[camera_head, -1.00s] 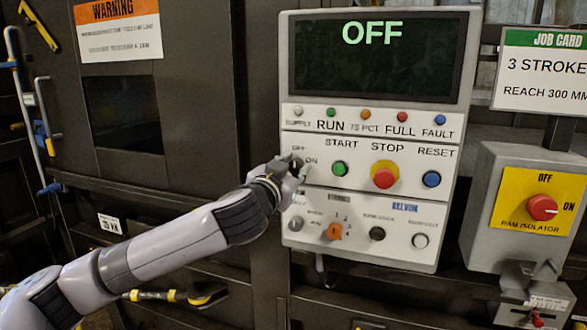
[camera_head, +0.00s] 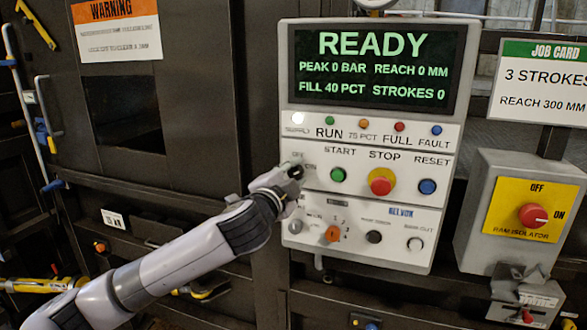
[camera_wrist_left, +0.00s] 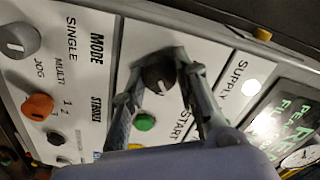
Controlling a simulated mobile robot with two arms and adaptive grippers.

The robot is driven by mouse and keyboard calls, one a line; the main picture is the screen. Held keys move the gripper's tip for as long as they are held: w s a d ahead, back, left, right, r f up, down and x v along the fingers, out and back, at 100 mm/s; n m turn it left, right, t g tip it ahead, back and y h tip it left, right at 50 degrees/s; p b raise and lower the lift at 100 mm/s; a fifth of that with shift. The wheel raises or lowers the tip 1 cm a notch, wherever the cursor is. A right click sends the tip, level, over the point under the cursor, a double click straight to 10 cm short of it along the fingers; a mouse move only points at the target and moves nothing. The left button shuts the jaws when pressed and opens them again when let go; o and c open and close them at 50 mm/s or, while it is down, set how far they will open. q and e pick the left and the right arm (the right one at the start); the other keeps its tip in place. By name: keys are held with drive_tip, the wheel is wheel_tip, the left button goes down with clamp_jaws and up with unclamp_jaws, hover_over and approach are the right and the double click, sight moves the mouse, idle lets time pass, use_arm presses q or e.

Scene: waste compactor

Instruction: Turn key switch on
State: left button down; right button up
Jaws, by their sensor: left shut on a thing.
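The control panel (camera_head: 440,150) is a pale box with a dark screen (camera_head: 372,67) that reads READY, with peak, reach, fill and strokes lines. The white supply lamp (camera_head: 298,118) is lit. The key switch (camera_wrist_left: 159,79) is a dark round knob at the panel's left, beside the green START button (camera_head: 338,174). My left gripper (camera_head: 294,172) is at the switch and mostly covers it in the head view. In the left wrist view its two fingers stand either side of the dark knob, shut on it. My right gripper is not in view.
A red and yellow STOP button (camera_head: 381,182) and a blue RESET button (camera_head: 427,187) sit right of START. An orange selector (camera_head: 332,233) is below. The ram isolator box (camera_head: 518,210) stands right of the panel, under a job card (camera_head: 543,85).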

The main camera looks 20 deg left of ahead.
use_arm(q)
drive_tip(key=shift+m+p, duration=0.3)
drive_tip(key=shift+m, duration=0.3)
drive_tip(key=shift+f, duration=0.1)
drive_tip(key=c, duration=1.2)
unclamp_jaws()
drive_tip(key=shift+c, duration=0.2)
drive_tip(key=s, duration=1.2)
drive_tip(key=shift+a+r, duration=0.2)
drive_tip(key=shift+a, duration=0.1)
drive_tip(key=shift+f, duration=0.1)
